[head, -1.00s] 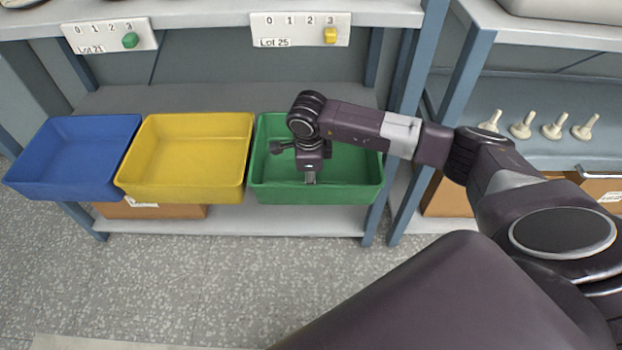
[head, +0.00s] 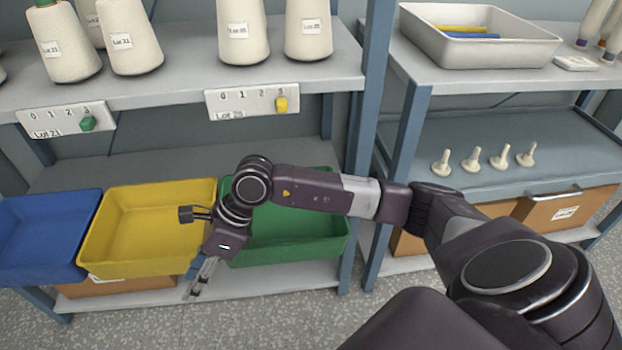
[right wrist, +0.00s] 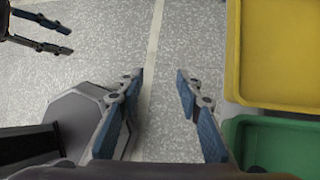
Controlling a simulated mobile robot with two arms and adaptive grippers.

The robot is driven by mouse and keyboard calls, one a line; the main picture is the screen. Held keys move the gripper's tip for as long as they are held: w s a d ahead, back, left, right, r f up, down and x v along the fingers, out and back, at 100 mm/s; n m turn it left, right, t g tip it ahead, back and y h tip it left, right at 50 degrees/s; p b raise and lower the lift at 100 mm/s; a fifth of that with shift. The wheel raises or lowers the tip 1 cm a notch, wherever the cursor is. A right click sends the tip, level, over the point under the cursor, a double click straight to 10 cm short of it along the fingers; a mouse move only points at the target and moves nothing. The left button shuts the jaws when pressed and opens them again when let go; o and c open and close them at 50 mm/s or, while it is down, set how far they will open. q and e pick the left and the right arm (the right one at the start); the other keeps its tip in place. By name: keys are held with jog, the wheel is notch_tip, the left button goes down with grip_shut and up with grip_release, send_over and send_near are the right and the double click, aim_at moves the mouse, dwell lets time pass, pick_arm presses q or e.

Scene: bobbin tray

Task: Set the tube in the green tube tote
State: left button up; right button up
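The green tote (head: 290,250) stands at the right end of a row of three totes on the lower shelf. My arm hides part of it, and I see no tube in the part that shows. My right gripper (head: 196,290) is in front of the yellow and green totes, pointing down. In the right wrist view the right gripper (right wrist: 160,76) is open and empty, over the floor, with the green tote (right wrist: 262,134) at lower right. My left gripper (right wrist: 70,38) shows at upper left there, fingers apart and empty.
A yellow tote (head: 150,205) and a blue tote (head: 45,235) stand left of the green one. A white tray (head: 480,52) with yellow and blue tubes is on the upper right shelf. Yarn cones (head: 242,35) stand above the totes. Several pale pegs (head: 475,158) stand at right.

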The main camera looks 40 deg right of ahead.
jog(key=s+a+r+m+t+y, duration=0.1)
jog(key=s+a+r+m+y, duration=0.2)
jog(key=a+r+y, duration=0.65)
jog(key=w+d+r+m+t+y, duration=0.1)
jog(key=w+r+m+t, duration=0.3)
jog(key=r+m+t, duration=0.9)
jog(key=w+d+f+m+t+h, duration=0.1)
jog(key=w+d+f+m+h, duration=0.1)
jog(key=d+f+m+h, duration=0.35)
jog(key=w+d+f+m+h, duration=0.1)
jog(key=d+f+m+h, duration=0.1)
jog(key=d+m+h, duration=0.6)
jog(key=w+d+f+m+t+h, duration=0.1)
jog(key=w+d+f+m+h, duration=0.2)
jog(key=d+m, duration=0.45)
jog(key=s+d+f+m+g+h, duration=0.3)
jog(key=s+f+m+g, duration=0.3)
jog(key=s+f, duration=0.5)
jog(key=s+a+f+m+g+y, duration=0.1)
jog(key=s+f+m+g, duration=0.2)
jog(key=s+f+g, duration=0.4)
jog(key=s+f, duration=0.5)
jog(key=s, duration=0.5)
jog(key=shift+f+g+y, duration=0.15)
jog(key=shift+g+y, duration=0.25)
